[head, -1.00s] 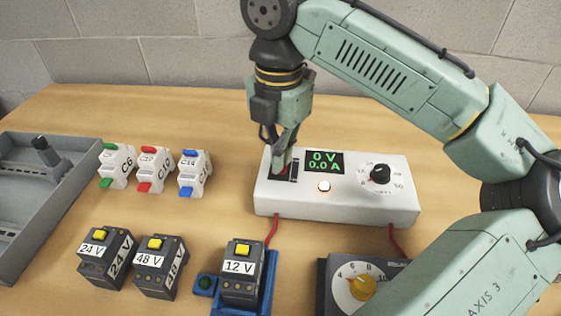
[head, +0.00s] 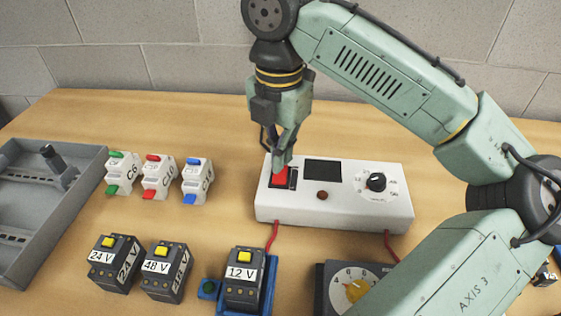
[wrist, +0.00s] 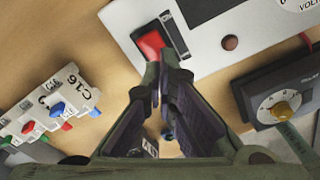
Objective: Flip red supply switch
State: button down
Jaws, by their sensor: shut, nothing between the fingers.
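The red supply switch (head: 281,175) is a rocker at the left end of the white power supply (head: 335,215). It also shows in the wrist view (wrist: 152,44), red and unlit, just beyond my fingertips. My gripper (head: 283,160) is shut and empty, pointing down at the switch, with its tips at the rocker's upper part. I cannot tell whether the tips touch it. The supply's display (head: 322,170) is dark, and the round lamp (head: 322,195) below it is unlit.
A black dial box (head: 350,285) with a yellow knob stands in front of the supply. A 12 V module (head: 244,278) sits in a blue holder. The 24 V (head: 115,265) and 48 V (head: 166,270) modules, several breakers (head: 158,177) and a grey tray (head: 50,240) are left.

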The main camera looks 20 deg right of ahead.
aim_at(280, 177)
jog(key=shift+r+p, duration=1.85)
jog(key=shift+r, duration=0.15)
jog(key=shift+s+f, duration=0.1)
